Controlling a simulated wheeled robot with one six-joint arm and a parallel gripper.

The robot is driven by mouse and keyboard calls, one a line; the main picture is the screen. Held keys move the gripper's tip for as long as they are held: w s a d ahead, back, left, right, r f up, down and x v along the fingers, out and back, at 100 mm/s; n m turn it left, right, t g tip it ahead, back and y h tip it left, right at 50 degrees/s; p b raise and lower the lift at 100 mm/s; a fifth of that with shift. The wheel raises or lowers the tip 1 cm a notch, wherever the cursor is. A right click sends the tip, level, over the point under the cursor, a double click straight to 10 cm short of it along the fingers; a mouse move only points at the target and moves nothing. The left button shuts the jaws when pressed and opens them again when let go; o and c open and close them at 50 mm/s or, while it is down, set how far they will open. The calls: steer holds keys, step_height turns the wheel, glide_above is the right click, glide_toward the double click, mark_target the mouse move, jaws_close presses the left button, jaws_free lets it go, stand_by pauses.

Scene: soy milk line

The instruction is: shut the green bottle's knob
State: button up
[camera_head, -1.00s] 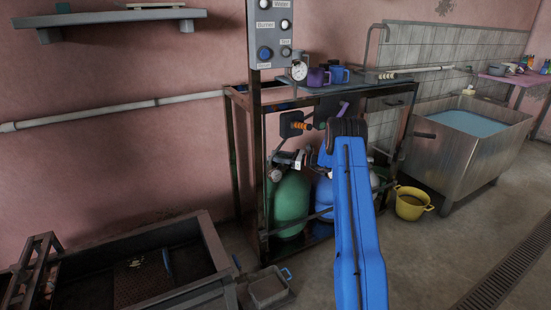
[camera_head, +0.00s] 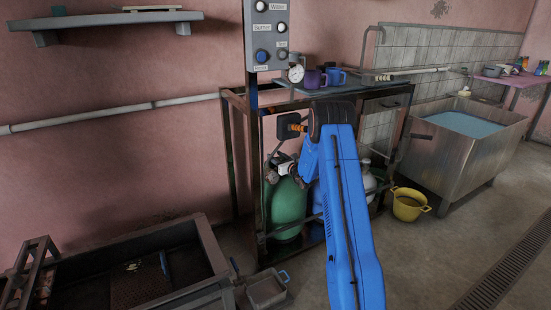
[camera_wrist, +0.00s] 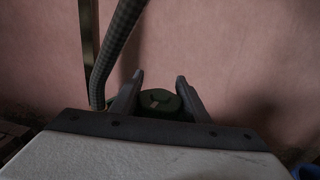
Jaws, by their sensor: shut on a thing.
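The green bottle (camera_head: 288,208) stands upright on the lower level of the metal frame in the head view, partly behind a frame bar. Its top is crowded by my gripper (camera_head: 284,168), which is small and hard to make out there. In the wrist view a dark green round knob (camera_wrist: 158,101) sits between the two fingers of my gripper (camera_wrist: 160,78). The fingers are closed on the knob, one at each side. The lower part of the knob is hidden behind my gripper's body.
A blue bottle (camera_head: 316,198) and a grey bottle (camera_head: 368,182) stand to the right, partly behind my arm. A metal table (camera_head: 362,93) carries mugs above. In the wrist view a ribbed hose (camera_wrist: 115,50) rises close left of the fingers. A yellow pot (camera_head: 409,205) is on the floor.

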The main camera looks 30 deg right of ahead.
steer(key=shift+d+m+h, duration=0.15)
steer(key=shift+m+h, duration=0.15)
steer(key=shift+h, duration=0.2)
steer(key=o, duration=1)
steer(key=s+d, duration=0.1)
steer(key=s, duration=1.6)
steer(key=shift+s+d, duration=0.15)
steer(key=shift+s, duration=0.05)
